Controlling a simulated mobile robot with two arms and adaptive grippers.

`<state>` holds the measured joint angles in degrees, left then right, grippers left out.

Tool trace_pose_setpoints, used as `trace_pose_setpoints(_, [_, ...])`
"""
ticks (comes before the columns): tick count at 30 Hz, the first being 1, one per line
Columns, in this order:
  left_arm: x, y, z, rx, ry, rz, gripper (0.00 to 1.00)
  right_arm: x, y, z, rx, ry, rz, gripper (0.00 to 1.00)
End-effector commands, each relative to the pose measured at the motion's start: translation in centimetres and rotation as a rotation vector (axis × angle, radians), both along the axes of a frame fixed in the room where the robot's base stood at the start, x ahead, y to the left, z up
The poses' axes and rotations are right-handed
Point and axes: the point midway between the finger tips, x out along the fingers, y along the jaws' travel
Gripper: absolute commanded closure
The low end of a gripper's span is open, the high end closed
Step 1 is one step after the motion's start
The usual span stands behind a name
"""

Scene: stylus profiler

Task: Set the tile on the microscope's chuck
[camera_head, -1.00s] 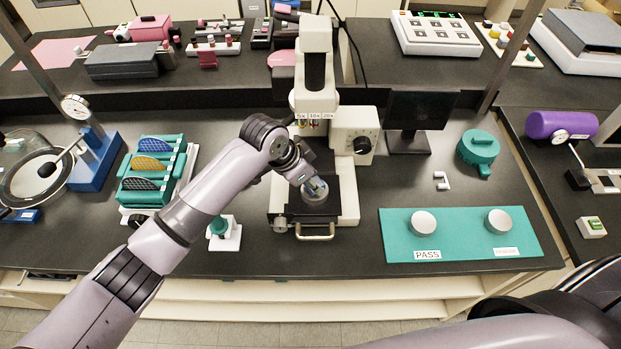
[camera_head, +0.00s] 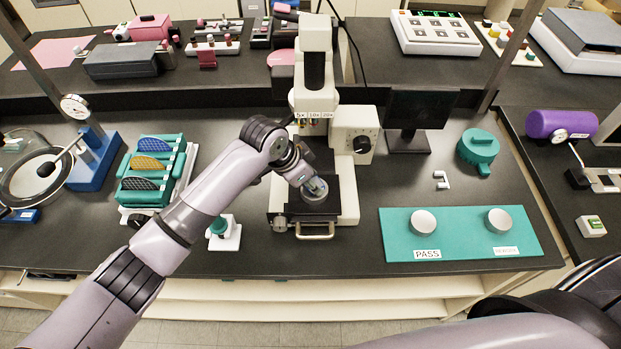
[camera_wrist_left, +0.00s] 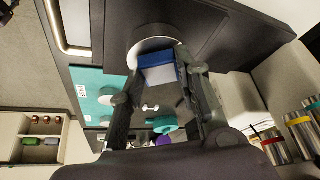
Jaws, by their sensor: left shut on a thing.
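The microscope (camera_head: 347,185) stands at the middle of the bench. Its round grey chuck (camera_head: 304,194) sits on the black stage under the objectives, and it also shows in the left wrist view (camera_wrist_left: 139,52). My left gripper (camera_head: 316,186) is low over the chuck. In the left wrist view its two fingers (camera_wrist_left: 160,75) are closed on a small tile (camera_wrist_left: 159,74), blue along one side and pale grey on its face. The tile is at the chuck; whether it touches the surface I cannot tell. My right gripper is out of view.
The objectives (camera_head: 313,121) and microscope head stand close behind my left gripper. A teal mat (camera_head: 460,245) with two pale discs lies to the right. A teal rack of wafers (camera_head: 152,170) and a small white stand (camera_head: 224,238) are to the left.

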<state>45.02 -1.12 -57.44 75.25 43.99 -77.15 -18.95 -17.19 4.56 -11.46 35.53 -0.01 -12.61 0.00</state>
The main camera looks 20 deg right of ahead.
Motion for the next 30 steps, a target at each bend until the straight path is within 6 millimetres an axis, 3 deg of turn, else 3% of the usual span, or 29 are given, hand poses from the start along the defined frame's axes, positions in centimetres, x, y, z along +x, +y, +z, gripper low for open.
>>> trace_pose_setpoints(11, [0.0,0.0,-0.3,0.001,0.001,0.000,1.00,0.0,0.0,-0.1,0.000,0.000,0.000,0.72])
trace_pose_setpoints(28, [0.0,0.0,1.0,0.000,0.000,-0.001,1.00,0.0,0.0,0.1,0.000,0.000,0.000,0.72])
trace_pose_setpoints(29, [0.0,0.0,1.0,0.000,0.000,-0.001,0.72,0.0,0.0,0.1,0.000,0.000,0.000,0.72])
trace_pose_setpoints(30, [0.0,0.0,1.0,0.000,0.000,-0.001,0.74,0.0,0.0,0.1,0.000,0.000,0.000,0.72])
